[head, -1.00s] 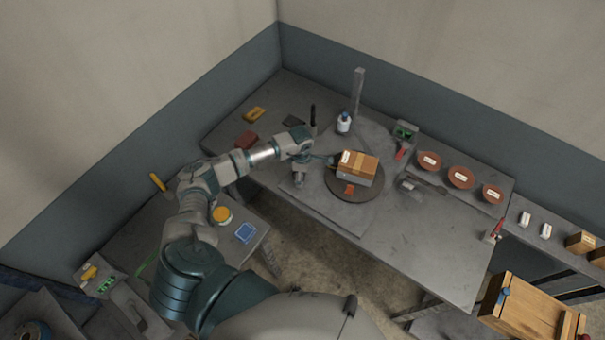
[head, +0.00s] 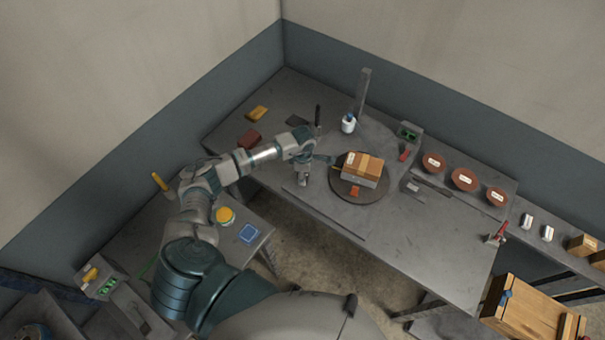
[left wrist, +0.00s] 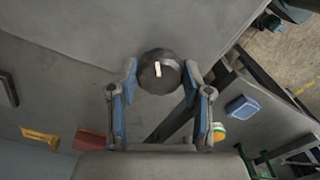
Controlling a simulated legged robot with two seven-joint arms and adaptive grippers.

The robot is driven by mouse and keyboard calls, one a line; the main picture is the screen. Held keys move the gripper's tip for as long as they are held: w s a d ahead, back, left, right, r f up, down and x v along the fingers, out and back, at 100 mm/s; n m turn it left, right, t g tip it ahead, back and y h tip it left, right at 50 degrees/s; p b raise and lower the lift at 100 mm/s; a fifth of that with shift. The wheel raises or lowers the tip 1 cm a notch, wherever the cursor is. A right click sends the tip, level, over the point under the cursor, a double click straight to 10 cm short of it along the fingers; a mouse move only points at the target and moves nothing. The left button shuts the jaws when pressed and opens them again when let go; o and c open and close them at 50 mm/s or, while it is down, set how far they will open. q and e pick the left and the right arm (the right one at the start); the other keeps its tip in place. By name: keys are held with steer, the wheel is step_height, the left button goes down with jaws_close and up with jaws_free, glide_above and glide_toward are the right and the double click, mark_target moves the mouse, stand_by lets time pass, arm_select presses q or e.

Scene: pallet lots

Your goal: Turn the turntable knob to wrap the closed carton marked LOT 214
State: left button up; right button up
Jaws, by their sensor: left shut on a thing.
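The carton (head: 362,168) is a closed brown box with a tape strip and a white label, too small to read. It sits upright on the round dark turntable (head: 375,193). An orange tag (head: 355,191) shows on the disc's near side. My left gripper (head: 305,180) points down at the bench just left of the turntable. In the left wrist view, my left gripper (left wrist: 160,88) has its blue-padded fingers on both sides of the dark round knob (left wrist: 152,82), which bears a pale pointer mark. The knob is hidden by the gripper in the head view. My right gripper is not in view.
A grey post (head: 363,92) and a white bottle (head: 348,124) stand behind the turntable. Several reddish-brown round items (head: 464,179) line the bench's right back. A green-lit box (head: 408,131) stands behind the carton.

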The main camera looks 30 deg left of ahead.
arm_select(q)
steer(key=shift+w+r, duration=0.15)
steer(key=shift+a+n, duration=0.1)
steer(key=shift+n, duration=0.4)
steer(key=n+b, duration=0.1)
steer(key=n, duration=0.3)
steer(key=shift+n, duration=0.4)
steer(key=n, duration=0.6)
steer(key=shift+b, duration=0.3)
steer(key=n, duration=0.6)
steer(key=shift+n+p, duration=0.3)
steer(key=shift+n, duration=0.1)
steer(key=n+p, duration=0.1)
steer(key=n, duration=0.3)
steer(key=shift+n, duration=1.1)
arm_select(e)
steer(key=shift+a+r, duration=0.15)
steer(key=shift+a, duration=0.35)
arm_select(q)
steer(key=shift+s+f, duration=0.2)
